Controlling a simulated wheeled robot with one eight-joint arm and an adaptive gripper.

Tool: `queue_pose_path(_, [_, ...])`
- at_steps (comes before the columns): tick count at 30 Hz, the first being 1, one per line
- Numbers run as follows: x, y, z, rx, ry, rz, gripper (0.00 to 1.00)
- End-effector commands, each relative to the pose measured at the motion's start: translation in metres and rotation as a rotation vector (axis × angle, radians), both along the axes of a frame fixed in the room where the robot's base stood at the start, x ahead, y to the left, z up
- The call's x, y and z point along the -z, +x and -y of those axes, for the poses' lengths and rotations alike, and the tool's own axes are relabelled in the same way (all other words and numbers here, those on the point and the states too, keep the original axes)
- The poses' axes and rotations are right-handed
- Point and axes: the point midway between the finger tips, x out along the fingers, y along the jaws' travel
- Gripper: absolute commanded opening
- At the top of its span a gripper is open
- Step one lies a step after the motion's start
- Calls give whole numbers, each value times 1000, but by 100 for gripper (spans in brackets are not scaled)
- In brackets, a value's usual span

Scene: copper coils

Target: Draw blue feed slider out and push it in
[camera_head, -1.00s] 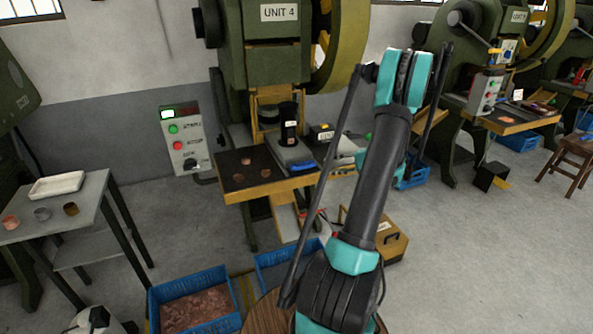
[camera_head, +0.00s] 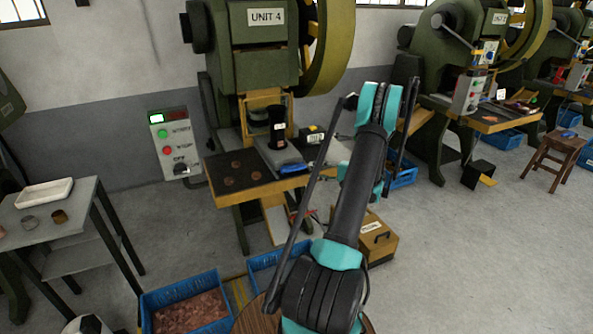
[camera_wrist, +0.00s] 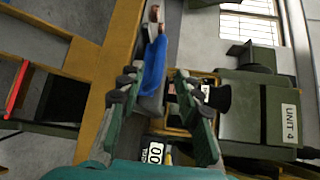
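The blue feed slider (camera_head: 297,168) lies at the front of the press marked UNIT 4 (camera_head: 266,45), by the dark cylindrical die part (camera_head: 277,125). In the wrist view the blue slider (camera_wrist: 155,64) is just beyond and between the fingertips of my gripper (camera_wrist: 155,84). The two fingers are spread apart, with a gap around the slider's near end. I cannot tell whether either finger touches it.
The press table (camera_head: 248,190) carries several copper discs on its dark left part. A control box (camera_head: 174,145) stands left of the press. A counter box (camera_wrist: 155,153) shows close below the fingers. Blue crates (camera_head: 185,305) and a wooden box (camera_head: 375,240) stand on the floor.

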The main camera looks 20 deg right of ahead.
Motion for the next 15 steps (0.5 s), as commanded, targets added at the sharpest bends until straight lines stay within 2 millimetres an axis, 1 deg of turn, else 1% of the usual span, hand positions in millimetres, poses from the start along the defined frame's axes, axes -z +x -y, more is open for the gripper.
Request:
queue_pose_path(1, [2,8,-9,-3,0,1,34])
queue_pose_path(6, [6,29,-33,-3,0,-1,34])
queue_pose_path(10, [9,43,-48,-2,0,-1,34])
queue_pose_path(15, [12,54,-60,-1,0,-1,34])
